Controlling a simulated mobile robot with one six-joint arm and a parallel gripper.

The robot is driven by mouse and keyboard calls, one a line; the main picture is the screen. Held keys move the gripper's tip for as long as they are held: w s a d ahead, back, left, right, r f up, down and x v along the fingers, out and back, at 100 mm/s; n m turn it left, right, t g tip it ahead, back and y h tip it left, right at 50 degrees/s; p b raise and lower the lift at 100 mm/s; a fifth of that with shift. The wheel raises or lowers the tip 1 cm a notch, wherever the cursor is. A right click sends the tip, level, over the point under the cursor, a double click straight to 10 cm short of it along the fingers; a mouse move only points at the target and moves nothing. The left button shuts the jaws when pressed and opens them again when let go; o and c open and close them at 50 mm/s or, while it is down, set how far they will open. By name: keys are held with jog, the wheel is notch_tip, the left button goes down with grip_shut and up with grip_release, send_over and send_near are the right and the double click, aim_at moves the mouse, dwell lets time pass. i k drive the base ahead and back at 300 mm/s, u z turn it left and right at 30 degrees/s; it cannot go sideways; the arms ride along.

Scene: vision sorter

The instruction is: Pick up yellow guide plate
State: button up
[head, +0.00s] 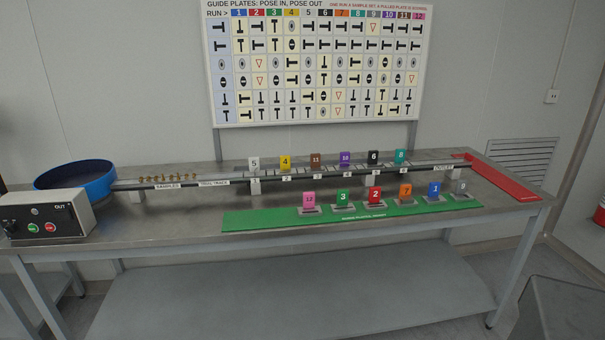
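The yellow guide plate (285,162), marked 4, stands upright on the trial track (224,183) in the head view. It is between the white plate 5 (254,164) on its left and the brown plate 11 (315,160) on its right. My gripper is not in view.
Purple, black and teal plates (401,157) stand further right on the track. Several plates stand on a green mat (262,219) at the table front. A blue bowl (76,178) and control box (46,216) are left; a red tray (505,181) is right.

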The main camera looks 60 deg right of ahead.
aim_at(285, 160)
jog(key=u, duration=0.05)
jog(key=k, duration=0.85)
jog(key=z, duration=0.55)
jog(key=i, duration=0.55)
jog(key=z, duration=0.1)
